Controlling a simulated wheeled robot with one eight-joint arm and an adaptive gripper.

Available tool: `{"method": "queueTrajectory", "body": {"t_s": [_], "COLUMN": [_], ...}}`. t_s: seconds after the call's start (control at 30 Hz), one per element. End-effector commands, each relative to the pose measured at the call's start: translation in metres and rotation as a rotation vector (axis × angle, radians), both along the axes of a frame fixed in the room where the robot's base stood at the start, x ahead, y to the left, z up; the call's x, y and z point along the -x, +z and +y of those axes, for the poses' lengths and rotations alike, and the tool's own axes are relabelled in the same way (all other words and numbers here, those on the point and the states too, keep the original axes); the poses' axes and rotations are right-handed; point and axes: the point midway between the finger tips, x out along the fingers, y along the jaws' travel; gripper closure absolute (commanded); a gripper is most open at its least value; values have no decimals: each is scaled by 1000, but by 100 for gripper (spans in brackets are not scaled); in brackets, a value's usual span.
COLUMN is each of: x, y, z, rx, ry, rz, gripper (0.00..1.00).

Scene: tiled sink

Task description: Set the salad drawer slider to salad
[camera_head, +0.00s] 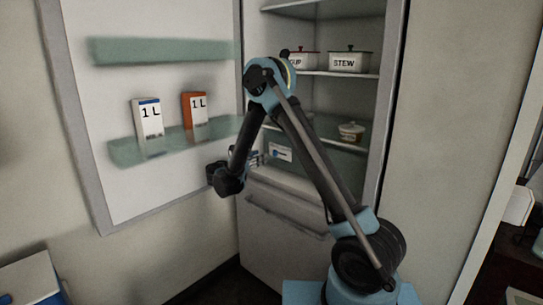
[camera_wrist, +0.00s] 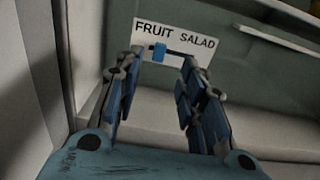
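The salad drawer slider is a small blue block (camera_wrist: 159,52) on a thin dark rail in the wrist view. It sits under the word FRUIT, left of the word SALAD, on a white label (camera_wrist: 202,50). The label also shows on the drawer front in the head view (camera_head: 282,153). My gripper (camera_wrist: 161,62) is open, with one finger on each side of the slider in the wrist view. I see no clear contact with the block. In the head view my gripper (camera_head: 254,157) is just left of the label, partly hidden by my arm.
The fridge door (camera_head: 88,158) stands open on the left, with two 1 L cartons (camera_head: 148,117) (camera_head: 194,109) on its shelf. Pots, including one marked STEW (camera_head: 348,62), and a small bowl (camera_head: 350,133) stand inside. A freezer drawer (camera_head: 280,240) is below.

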Motion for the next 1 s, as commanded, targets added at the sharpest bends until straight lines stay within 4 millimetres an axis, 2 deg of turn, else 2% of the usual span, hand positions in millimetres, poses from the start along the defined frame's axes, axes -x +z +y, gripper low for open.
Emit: {"method": "queueTrajectory", "body": {"t_s": [0.2,0.5,0.7,1.0], "x": [-32,-66,-76,-78], "y": [0,0,0,0], "z": [-27,-54,-61,-62], "rx": [0,0,-1,-1], "ry": [-4,-3,-2,-1], "rz": [0,0,-1,-1], "gripper": [63,63,63,63]}}
